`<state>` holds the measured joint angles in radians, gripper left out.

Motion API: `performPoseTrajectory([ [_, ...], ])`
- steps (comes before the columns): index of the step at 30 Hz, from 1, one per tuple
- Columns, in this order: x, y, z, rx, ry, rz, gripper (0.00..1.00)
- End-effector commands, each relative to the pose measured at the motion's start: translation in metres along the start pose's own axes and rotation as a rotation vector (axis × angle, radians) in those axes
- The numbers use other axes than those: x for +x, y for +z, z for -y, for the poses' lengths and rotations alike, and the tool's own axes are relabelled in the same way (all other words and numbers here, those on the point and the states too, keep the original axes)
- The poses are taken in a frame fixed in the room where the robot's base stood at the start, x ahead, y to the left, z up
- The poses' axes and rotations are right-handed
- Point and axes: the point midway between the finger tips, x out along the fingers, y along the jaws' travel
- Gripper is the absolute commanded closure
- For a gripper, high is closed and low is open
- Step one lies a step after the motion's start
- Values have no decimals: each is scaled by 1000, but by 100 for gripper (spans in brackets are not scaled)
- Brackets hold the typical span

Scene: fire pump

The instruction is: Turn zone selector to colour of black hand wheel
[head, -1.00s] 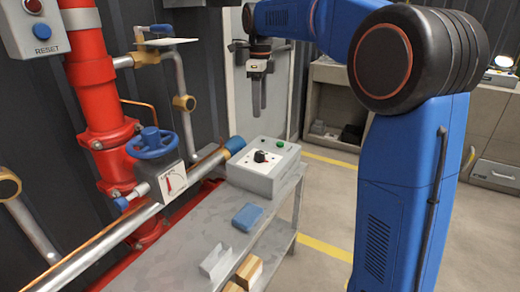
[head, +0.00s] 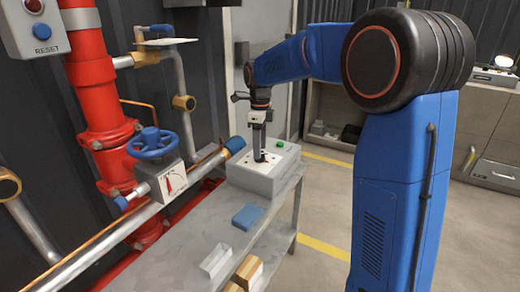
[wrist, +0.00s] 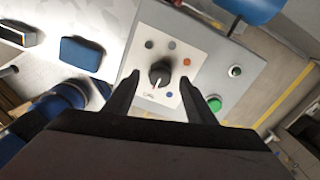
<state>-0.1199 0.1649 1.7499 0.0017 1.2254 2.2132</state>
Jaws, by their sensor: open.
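The zone selector is a black knob (wrist: 159,72) on a white plate (wrist: 143,94) with coloured dots around it. The dots include an orange one (wrist: 187,62), a blue one (wrist: 169,94) and dark or grey ones. The plate is on top of a grey control box (head: 265,180). My gripper (wrist: 159,80) is open, its fingers on either side of the knob in the wrist view; whether they touch it I cannot tell. In the head view my gripper (head: 258,157) points down over the box and hides the knob. A blue hand wheel (head: 153,143) shows; I make out no black one.
A green button (wrist: 214,104) is on the box near the right finger. Red pipes (head: 103,110) and a blue-capped pipe (head: 234,145) stand left of the arm.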

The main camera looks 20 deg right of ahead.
Motion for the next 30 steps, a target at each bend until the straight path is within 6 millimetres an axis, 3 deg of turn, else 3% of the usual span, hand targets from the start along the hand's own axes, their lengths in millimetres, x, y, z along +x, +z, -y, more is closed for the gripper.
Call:
performPoseTrajectory([
  [14,12,0,0,0,-1,1,50],
  [19,12,0,0,0,0,1,90],
  [30,12,0,0,-42,0,0,91],
])
